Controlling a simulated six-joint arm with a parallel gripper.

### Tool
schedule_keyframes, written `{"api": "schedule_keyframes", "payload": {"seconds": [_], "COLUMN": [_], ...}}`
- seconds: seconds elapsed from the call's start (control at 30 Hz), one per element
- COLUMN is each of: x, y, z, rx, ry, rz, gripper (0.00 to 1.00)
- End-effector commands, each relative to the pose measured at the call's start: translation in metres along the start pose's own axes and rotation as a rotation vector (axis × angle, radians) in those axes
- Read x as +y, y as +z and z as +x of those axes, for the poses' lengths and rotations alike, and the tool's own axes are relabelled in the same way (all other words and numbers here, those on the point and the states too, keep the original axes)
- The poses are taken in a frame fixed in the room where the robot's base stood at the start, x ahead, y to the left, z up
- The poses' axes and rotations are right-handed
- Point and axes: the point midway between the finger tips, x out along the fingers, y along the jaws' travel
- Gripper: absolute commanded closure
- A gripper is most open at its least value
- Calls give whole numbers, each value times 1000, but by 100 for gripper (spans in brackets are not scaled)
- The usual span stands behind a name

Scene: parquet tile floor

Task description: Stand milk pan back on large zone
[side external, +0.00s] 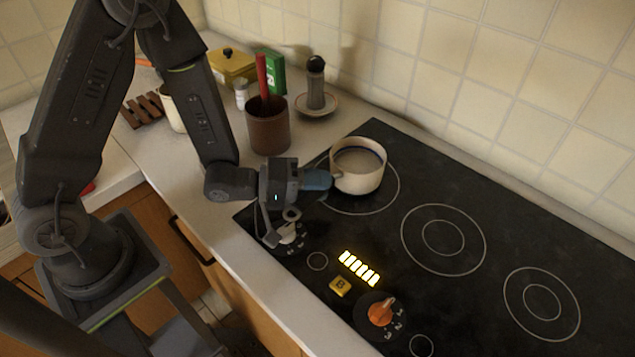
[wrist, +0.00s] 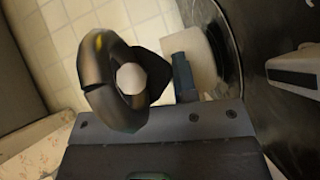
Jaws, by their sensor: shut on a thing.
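The milk pan (side external: 358,180) is cream with a blue handle (side external: 317,180). It is upright over the left ringed zone (side external: 397,199) of the black hob, within its ring. I cannot tell whether its base touches the glass. My gripper (side external: 302,181) is shut on the handle from the left in the side view; its fingers partly hide the handle. In the wrist view, part of the pale pan (wrist: 198,58) and the blue handle (wrist: 183,76) show beyond a dark curved part in the foreground.
Two ringed zones (side external: 443,240) (side external: 541,302) on the right are empty. A pale knob (side external: 287,233), an orange knob (side external: 381,312) and lit yellow bars (side external: 359,268) line the front. A brown pot (side external: 268,128) with a red-handled tool and a mill (side external: 316,83) on a saucer stand behind.

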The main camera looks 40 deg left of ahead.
Motion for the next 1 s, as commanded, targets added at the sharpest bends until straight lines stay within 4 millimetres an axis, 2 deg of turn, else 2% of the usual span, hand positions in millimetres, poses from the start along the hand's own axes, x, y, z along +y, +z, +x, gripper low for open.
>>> {"api": "schedule_keyframes", "payload": {"seconds": [0.53,0.57,0.83,1.0], "x": [-8,-8,-8,-9], "y": [0,0,1,1], "z": [2,2,2,2], "rx": [1,1,1,0], "ry": [6,7,3,1], "rz": [3,3,1,0], "gripper": [100,72,46,44]}}
